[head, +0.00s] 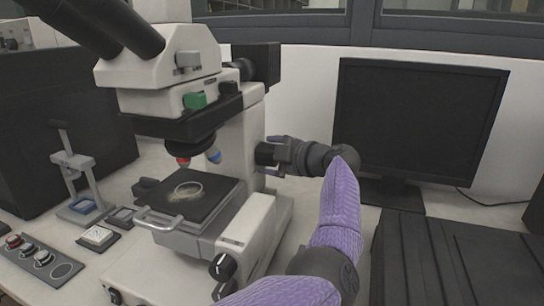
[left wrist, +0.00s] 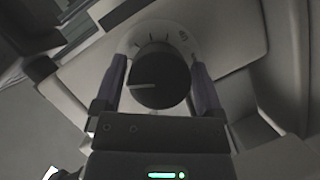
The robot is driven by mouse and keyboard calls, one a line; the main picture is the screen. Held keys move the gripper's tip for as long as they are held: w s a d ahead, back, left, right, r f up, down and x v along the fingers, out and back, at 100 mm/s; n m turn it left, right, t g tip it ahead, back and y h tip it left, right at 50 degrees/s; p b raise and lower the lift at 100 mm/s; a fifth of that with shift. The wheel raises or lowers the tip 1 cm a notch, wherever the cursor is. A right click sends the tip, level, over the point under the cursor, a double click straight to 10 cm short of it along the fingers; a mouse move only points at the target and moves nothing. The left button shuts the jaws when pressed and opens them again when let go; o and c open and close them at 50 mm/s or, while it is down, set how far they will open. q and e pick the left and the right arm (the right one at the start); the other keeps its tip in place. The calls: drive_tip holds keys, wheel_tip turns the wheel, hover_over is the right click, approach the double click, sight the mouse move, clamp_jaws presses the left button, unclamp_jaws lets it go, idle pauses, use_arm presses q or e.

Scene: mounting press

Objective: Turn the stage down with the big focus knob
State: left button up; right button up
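The microscope (head: 228,165) stands at the left of centre, with a dark stage (head: 215,207) that holds a round clear dish (head: 186,191). The big focus knob (left wrist: 160,78) is black with a white line and sits in front of a pale marked ring in the left wrist view. My left gripper (left wrist: 158,72) has one purple finger on each side of the knob, with a narrow gap showing at each side. In the head view my left gripper (head: 277,154) is at the right side of the microscope's column and largely hides the knob. My right gripper is out of view.
A black monitor (head: 415,120) stands behind at the right, with a dark ribbed box (head: 450,262) in front of it. A smaller black knob (head: 222,266) is on the microscope's base. A small lever press (head: 72,165) and a button panel (head: 38,262) are at the left.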

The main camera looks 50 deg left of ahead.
use_arm(q)
drive_tip(key=c, duration=0.9)
drive_tip(key=shift+n+t+y, duration=0.3)
drive_tip(key=shift+n+y, duration=0.2)
drive_tip(key=shift+n, duration=0.3)
drive_tip(key=shift+f+n+y, duration=0.15)
drive_tip(key=shift+n+y, duration=0.15)
drive_tip(key=shift+n, duration=0.3)
drive_tip(key=shift+n+y+b, duration=0.5)
drive_tip(key=shift+n+b, duration=0.3)
drive_tip(key=shift+n, duration=0.5)
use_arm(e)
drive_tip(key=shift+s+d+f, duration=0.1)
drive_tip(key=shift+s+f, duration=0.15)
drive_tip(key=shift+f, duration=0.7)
use_arm(q)
drive_tip(key=shift+b, duration=0.3)
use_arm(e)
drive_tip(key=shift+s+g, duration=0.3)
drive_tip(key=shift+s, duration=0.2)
